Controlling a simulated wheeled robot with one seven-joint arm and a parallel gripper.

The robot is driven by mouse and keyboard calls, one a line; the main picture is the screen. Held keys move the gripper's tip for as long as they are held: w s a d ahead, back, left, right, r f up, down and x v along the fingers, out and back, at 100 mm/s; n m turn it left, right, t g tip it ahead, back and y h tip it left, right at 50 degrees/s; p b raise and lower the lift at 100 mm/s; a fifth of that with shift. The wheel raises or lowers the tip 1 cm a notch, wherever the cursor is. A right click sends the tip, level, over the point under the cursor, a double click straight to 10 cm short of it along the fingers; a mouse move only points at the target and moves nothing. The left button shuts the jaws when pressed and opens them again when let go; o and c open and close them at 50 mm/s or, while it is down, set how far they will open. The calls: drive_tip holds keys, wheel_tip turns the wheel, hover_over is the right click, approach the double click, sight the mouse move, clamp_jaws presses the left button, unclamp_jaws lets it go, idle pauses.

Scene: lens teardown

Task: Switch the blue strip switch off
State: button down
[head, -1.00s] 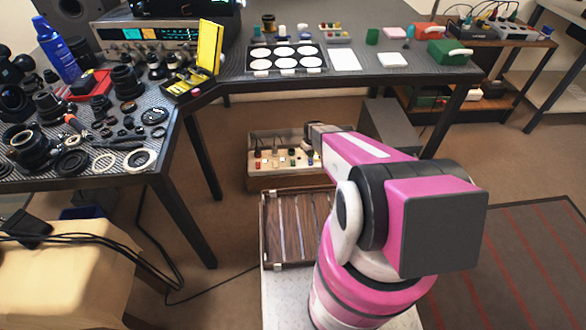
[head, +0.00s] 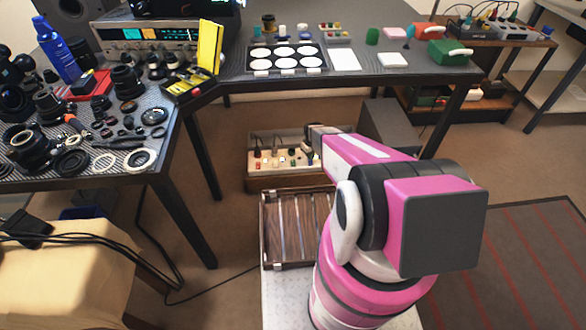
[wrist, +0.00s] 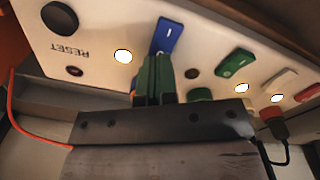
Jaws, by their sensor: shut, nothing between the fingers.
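The blue strip switch (wrist: 167,37) is a rocker on the pale panel of the power strip (wrist: 90,30), near the top middle of the wrist view. My gripper (wrist: 156,62) is shut and empty, its green fingertips at the lower end of the blue switch. They overlap it in the picture; I cannot tell whether they press on it. A round lamp (wrist: 123,56) left of the switch glows white, and a small round spot right of the fingers is dark. In the head view the power strip (head: 270,153) stands low under the table; my arm hides its right end.
The panel also has a green rocker (wrist: 234,63), a pale orange rocker (wrist: 279,79), a round dark button (wrist: 60,17) by the RESET label and a red plug (wrist: 272,107) with a cable. A slatted wooden case (head: 285,230) lies before the strip.

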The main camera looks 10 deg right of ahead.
drive_tip(key=shift+f, duration=0.8)
idle(0.4)
drive_tip(key=shift+r, duration=3.55)
